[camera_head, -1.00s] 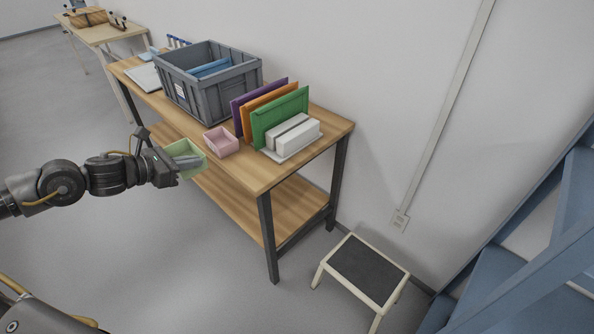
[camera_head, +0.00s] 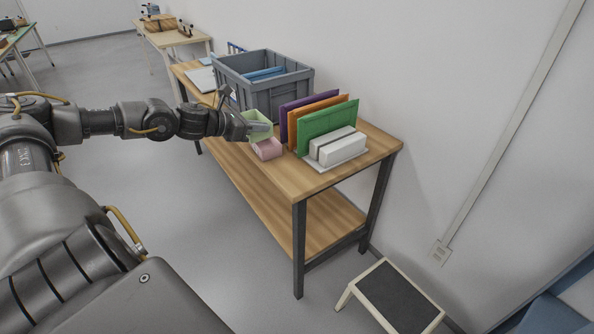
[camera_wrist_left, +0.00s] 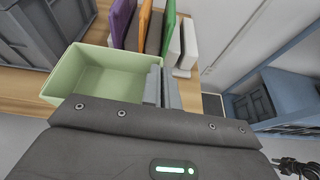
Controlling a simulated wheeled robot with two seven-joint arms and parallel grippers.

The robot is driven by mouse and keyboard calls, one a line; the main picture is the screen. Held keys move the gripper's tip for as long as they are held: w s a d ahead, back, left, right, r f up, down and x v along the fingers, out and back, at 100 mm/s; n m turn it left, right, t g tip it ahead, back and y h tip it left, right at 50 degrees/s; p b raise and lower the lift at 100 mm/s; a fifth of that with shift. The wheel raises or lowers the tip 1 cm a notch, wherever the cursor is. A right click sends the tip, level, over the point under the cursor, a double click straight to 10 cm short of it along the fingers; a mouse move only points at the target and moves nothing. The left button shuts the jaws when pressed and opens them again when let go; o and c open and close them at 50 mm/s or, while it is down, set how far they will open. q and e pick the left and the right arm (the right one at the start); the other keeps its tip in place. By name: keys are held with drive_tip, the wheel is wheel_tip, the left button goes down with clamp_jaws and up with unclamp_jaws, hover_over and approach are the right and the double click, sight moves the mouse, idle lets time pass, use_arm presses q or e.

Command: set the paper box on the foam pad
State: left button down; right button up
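A light green open box (camera_head: 260,121), which I take for the paper box, is held up at the table's front edge. It looks empty in the left wrist view (camera_wrist_left: 100,82). My left gripper (camera_head: 257,127) is shut on its right wall in the wrist view, with the grey fingers (camera_wrist_left: 162,88) at that wall. A pink open box (camera_head: 267,149) stands on the table just below and behind it. A pale flat slab (camera_head: 200,79) lies at the table's far left end; I cannot tell whether it is the foam pad. A dark part at the wrist view's lower right may be my right gripper (camera_wrist_left: 297,167).
The wooden table (camera_head: 300,184) carries a grey crate (camera_head: 290,95), upright purple, orange and green folders (camera_head: 328,118), and white blocks (camera_head: 337,148) on a thin light base. A step stool (camera_head: 395,298) stands right of the table. The table's front right corner is bare.

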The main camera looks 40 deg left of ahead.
use_arm(q)
drive_tip(key=w+d+f, duration=0.1)
drive_tip(key=d+f, duration=0.1)
drive_tip(key=d, duration=0.1)
drive_tip(key=w+d+f+p, duration=0.1)
drive_tip(key=d+f, duration=0.1)
drive_tip(key=d, duration=0.1)
drive_tip(key=w+d+f+p, duration=0.1)
drive_tip(key=d+f, duration=0.2)
drive_tip(key=d, duration=0.1)
drive_tip(key=shift+w+f, duration=0.1)
drive_tip(key=shift+w, duration=0.05)
drive_tip(key=shift+w+d+f, duration=0.1)
drive_tip(key=shift+d+f, duration=0.4)
drive_tip(key=shift+f, duration=0.2)
drive_tip(key=shift+w+d+f, duration=0.1)
drive_tip(key=shift+d+f, duration=0.05)
drive_tip(key=shift+f, duration=0.45)
drive_tip(key=shift+d+f, duration=0.1)
drive_tip(key=shift+f, duration=0.85)
use_arm(e)
drive_tip(key=s+d+f, duration=0.3)
drive_tip(key=s+f, duration=0.2)
drive_tip(key=shift+s, duration=0.25)
use_arm(q)
drive_tip(key=shift+f, duration=0.1)
